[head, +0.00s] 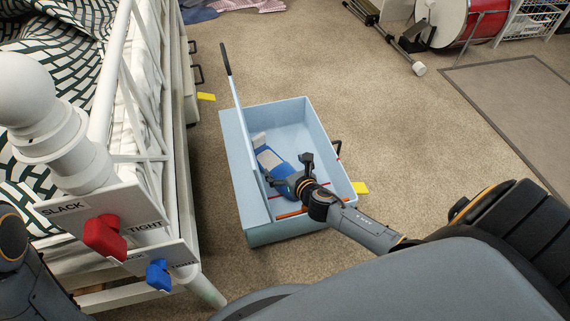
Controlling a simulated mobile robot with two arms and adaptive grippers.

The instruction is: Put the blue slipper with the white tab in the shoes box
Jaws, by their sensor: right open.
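A light blue open box (320,112) stands on the carpet in the middle of the head view. No label for shoes can be read on it. A blue slipper with white parts (268,158) lies inside the box, near its left inner wall. My right gripper (291,172) is inside the box outline at the slipper's lower right end. Its fingers are spread, one on each side of that end, and hide part of it. Whether they touch the slipper cannot be told. My left arm shows at the left edge, but its gripper is out of view.
A long rod with a black grip (228,60) rises at the box's left side. An orange stick (291,213) lies in the box's near end. A white bed frame (112,70) with red (105,237) and blue knobs (158,275) stands left.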

